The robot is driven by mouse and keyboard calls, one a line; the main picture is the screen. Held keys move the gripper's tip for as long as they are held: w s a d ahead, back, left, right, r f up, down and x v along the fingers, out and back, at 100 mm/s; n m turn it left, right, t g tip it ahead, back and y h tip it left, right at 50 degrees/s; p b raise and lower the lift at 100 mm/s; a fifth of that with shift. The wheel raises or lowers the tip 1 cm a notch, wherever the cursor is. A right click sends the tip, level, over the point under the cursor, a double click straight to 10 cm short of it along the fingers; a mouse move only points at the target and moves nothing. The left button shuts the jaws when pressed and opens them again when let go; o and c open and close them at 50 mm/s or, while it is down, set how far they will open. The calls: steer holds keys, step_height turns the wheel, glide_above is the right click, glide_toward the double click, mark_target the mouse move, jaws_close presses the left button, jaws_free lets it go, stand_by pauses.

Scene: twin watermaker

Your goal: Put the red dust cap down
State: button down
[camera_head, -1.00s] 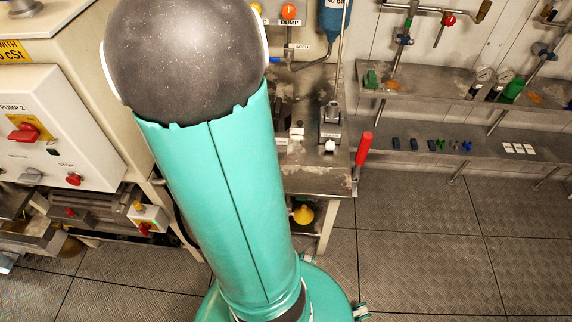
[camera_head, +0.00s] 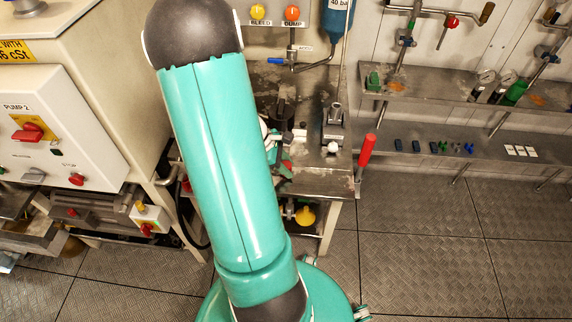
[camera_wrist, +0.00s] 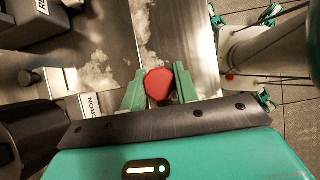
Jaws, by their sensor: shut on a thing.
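The red dust cap (camera_wrist: 159,86) is between the two green fingers of my gripper (camera_wrist: 160,88) in the wrist view. Its faceted red end faces the camera. My gripper is shut on it, over the stained metal bench (camera_wrist: 118,42). I cannot tell whether the cap touches the bench top or hangs above it. In the head view my arm hides most of the gripper. A bit of red and green shows just right of my arm, over the left part of the bench (camera_head: 310,180).
On the bench stand a small metal vice-like fixture (camera_head: 333,128) and dark fittings. A red handle (camera_head: 366,150) stands at its right edge. A yellow funnel (camera_head: 305,215) sits below. The shelf on the right (camera_head: 440,147) holds several small parts. The floor at right is clear.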

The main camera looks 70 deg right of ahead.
steer(key=c, duration=1.1)
jaws_free()
steer(key=shift+f, duration=0.1)
steer(key=shift+o, duration=0.2)
steer(key=v, duration=1.2)
